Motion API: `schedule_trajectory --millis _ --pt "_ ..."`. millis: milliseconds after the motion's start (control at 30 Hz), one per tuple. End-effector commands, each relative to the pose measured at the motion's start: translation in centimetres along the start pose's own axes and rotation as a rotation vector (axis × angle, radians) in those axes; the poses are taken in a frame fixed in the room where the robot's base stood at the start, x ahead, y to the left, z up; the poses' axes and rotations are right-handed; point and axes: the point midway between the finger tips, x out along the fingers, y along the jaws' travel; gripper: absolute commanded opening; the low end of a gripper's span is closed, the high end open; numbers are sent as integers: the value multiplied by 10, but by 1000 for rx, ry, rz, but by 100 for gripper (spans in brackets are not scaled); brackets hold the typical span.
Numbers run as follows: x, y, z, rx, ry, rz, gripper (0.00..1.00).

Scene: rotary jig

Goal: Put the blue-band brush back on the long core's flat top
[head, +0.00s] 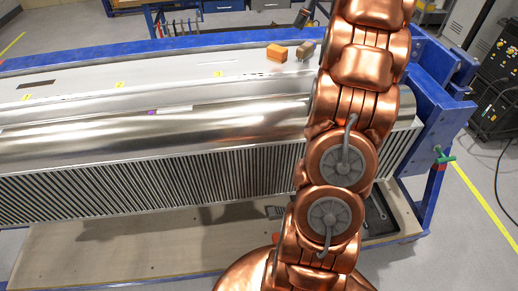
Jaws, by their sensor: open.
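A long shiny metal core (150,125) lies across the view, with a ribbed side (150,180) facing me. A pale flat surface (130,83) with small yellow labels runs behind its rounded part. The tan-brown block is next to my arm's outline. I see no clear blue band on either, so I cannot tell which is the brush. My copper arm rises through the right half and leaves the top edge; my gripper is out of view.
A blue frame (432,105) carries the core at the right, with a green handle (445,156) on it. A pale lower shelf (110,250) runs below the ribbed side. Black equipment (496,85) stands on the floor at the far right. My arm hides part of the core's right end.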

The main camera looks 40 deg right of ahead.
Motion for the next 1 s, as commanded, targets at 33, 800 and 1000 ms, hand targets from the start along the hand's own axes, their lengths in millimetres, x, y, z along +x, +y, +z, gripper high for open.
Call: schedule_trajectory --millis 33,800,1000 --pt "6 16 13 -73 5 18 100" --pt "84 264 56 -1230 76 288 100" --pt "102 326 32 -1539 81 372 100"
